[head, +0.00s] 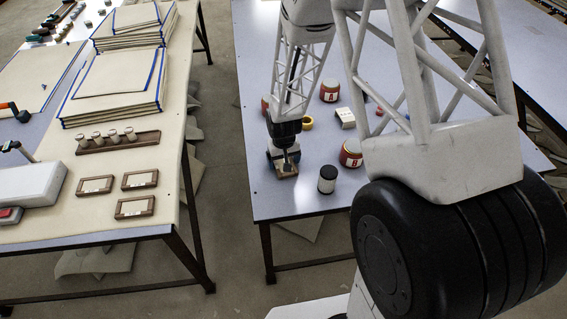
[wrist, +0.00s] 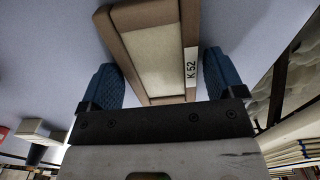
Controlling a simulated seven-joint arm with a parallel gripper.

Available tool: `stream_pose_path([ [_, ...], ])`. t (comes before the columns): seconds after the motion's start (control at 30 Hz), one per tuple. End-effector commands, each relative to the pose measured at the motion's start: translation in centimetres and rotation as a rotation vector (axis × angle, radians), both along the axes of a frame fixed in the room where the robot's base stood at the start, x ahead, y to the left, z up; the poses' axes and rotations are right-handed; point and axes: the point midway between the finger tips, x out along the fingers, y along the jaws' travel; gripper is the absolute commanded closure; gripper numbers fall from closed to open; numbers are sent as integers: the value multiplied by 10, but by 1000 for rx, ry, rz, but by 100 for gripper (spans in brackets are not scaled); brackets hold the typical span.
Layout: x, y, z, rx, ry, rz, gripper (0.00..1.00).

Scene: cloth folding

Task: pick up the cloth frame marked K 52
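The cloth frame marked K 52 (wrist: 152,57) has a brown wooden rim, pale cloth and a white label strip. In the wrist view it lies between my two blue fingertips, its label near the right one. My gripper (wrist: 162,80) appears open around it, with a narrow gap by the left finger; contact on the right cannot be told. In the head view my gripper (head: 284,157) points down over the frame (head: 287,172) near the left edge of the right-hand table (head: 300,205). The gripper hides part of the frame.
A red jar (head: 351,153), yellow tape (head: 307,123) and a pale block (head: 345,117) lie behind. Three similar frames (head: 135,207) lie on the left table, across a floor gap.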

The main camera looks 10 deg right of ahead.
Motion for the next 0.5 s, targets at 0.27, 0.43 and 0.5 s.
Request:
stream_pose_path([
  [0.27, 0, 0, 0, 0, 0, 0, 50],
  [0.43, 0, 0, 0, 0, 0, 0, 50],
  [0.5, 0, 0, 0, 0, 0, 0, 50],
])
